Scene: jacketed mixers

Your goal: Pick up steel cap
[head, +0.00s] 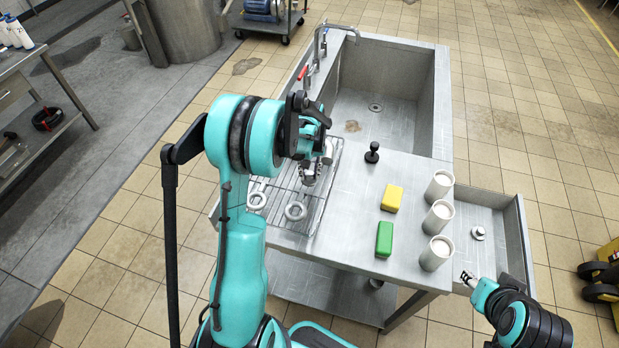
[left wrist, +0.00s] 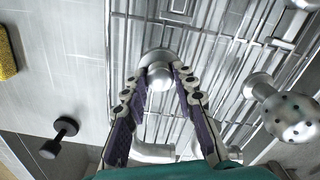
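A steel piece with a rounded, knob-like top, which looks like the steel cap (left wrist: 160,62), lies on the wire rack in the left wrist view. My left gripper (left wrist: 160,82) points down at it, with its fingers apart on either side of the knob. I cannot tell whether the fingers touch it. In the head view my left gripper (head: 311,178) is over the rack and hides most of this piece. My right gripper (head: 467,277) is low at the right, by the side tray, away from the rack.
The wire rack (head: 318,215) also holds steel rings (head: 295,211) and a perforated ball fitting (left wrist: 295,118). A black plunger-like piece (head: 372,152), yellow sponge (head: 392,197), green block (head: 384,239) and white cups (head: 437,217) stand right. A small knobbed disc (head: 478,233) lies in the side tray.

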